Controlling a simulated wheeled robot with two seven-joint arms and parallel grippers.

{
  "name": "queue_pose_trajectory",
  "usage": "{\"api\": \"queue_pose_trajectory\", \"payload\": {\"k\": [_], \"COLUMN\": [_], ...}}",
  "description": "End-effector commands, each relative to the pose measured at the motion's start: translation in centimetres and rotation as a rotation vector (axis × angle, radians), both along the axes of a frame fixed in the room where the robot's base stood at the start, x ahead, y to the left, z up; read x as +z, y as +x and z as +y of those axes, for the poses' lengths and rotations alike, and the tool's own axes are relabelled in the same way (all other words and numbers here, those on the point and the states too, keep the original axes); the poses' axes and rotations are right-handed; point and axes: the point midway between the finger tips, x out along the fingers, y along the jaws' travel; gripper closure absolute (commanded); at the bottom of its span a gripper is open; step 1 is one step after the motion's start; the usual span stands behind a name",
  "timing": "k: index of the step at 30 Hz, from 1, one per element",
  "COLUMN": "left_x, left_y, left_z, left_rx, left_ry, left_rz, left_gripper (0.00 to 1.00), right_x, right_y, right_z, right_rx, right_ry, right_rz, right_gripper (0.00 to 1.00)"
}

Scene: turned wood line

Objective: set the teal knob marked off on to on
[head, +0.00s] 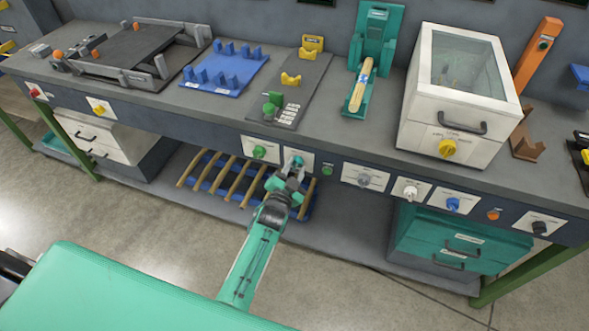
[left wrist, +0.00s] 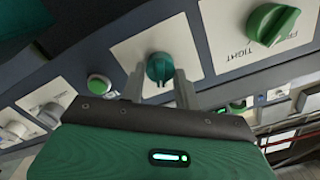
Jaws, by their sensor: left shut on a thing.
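The teal knob (head: 298,160) sits on a white plate on the bench's front panel, mostly behind my gripper in the head view. In the left wrist view the teal knob (left wrist: 159,67) stands between my two grey fingers, its ridge near upright in the picture. My left gripper (head: 294,171) reaches up to the panel; in the left wrist view my left gripper (left wrist: 159,78) is shut on the knob. The off and on marks cannot be read. My right gripper is in neither view.
A green knob (head: 259,152) is close on the left, and a small green button (head: 327,170) close on the right. More knobs follow along the panel, including a grey one (head: 363,180). A rack with wooden rods (head: 230,180) is below. A white lidded box (head: 455,110) stands on the bench.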

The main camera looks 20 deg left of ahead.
Motion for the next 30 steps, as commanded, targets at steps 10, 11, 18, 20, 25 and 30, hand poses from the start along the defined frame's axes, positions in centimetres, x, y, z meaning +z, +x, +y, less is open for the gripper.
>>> {"api": "queue_pose_trajectory", "payload": {"k": [10, 11, 18, 20, 25, 30], "left_x": [0.0, 0.0, 0.0, 0.0, 0.0, -0.1], "left_y": [0.0, 0.0, 0.0, 0.0, 0.0, -0.4], "left_z": [0.0, 0.0, 0.0, 0.0, 0.0, 0.0], "left_rx": [0.0, 0.0, 0.0, 0.0, 0.0, 0.0], "left_ry": [0.026, 0.026, 0.025, 0.024, 0.023, 0.023], "left_rz": [-0.001, -0.001, -0.001, -0.001, -0.001, 0.001], "left_gripper": [0.91, 0.91, 0.52, 0.46, 0.46, 0.46], "right_x": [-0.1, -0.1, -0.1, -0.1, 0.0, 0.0], "right_y": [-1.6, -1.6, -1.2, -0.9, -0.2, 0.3], "right_z": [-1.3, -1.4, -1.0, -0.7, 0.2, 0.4], "right_rx": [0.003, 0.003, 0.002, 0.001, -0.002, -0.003], "right_ry": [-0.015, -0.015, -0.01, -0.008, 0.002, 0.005], "right_rz": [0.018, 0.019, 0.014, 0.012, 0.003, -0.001], "right_gripper": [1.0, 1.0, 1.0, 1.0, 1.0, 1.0]}}
